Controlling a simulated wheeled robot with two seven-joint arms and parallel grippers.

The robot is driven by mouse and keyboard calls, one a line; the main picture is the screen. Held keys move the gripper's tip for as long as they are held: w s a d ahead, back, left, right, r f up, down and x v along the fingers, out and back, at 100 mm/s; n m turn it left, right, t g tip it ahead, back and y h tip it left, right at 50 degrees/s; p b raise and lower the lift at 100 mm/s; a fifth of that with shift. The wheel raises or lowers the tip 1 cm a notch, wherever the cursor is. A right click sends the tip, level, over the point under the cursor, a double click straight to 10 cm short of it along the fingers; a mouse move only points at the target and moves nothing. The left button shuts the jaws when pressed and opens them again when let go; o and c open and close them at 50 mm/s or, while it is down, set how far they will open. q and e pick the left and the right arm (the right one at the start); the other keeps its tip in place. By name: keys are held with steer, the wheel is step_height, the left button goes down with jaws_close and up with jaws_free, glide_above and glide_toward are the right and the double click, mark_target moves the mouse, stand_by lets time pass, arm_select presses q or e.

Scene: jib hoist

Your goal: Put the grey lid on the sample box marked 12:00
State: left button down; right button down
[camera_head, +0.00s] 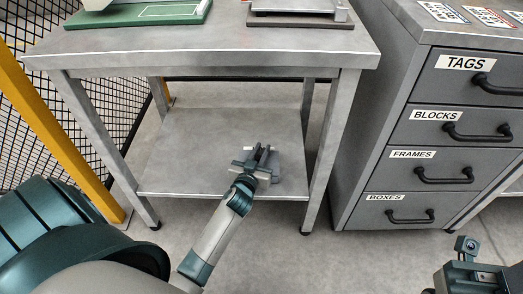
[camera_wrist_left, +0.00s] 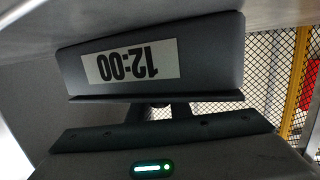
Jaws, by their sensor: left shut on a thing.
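The sample box (camera_wrist_left: 205,62) is dark grey with a white 12:00 label, upside down in the left wrist view. In the head view, a grey shape that looks like it (camera_head: 291,172) is on the lower shelf, partly behind my gripper. A thin dark strip, apparently the lid (camera_wrist_left: 205,97), lies along the box edge nearest my gripper; I cannot tell whether it is fully seated. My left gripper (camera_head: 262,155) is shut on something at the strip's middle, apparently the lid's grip. My right gripper (camera_head: 467,246) is at the lower right, apart from the box; its jaws are unclear.
The table's lower shelf (camera_head: 190,150) is largely bare left of my gripper. The tabletop (camera_head: 225,40) overhangs it, with legs at the corners. A drawer cabinet (camera_head: 345,150) stands to the right. A yellow post (camera_head: 55,130) and mesh fence are at the left.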

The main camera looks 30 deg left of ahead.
stand_by(0.3)
arm_select(q)
steer(key=c, duration=1.6)
jaws_free()
steer(key=shift+o, duration=0.2)
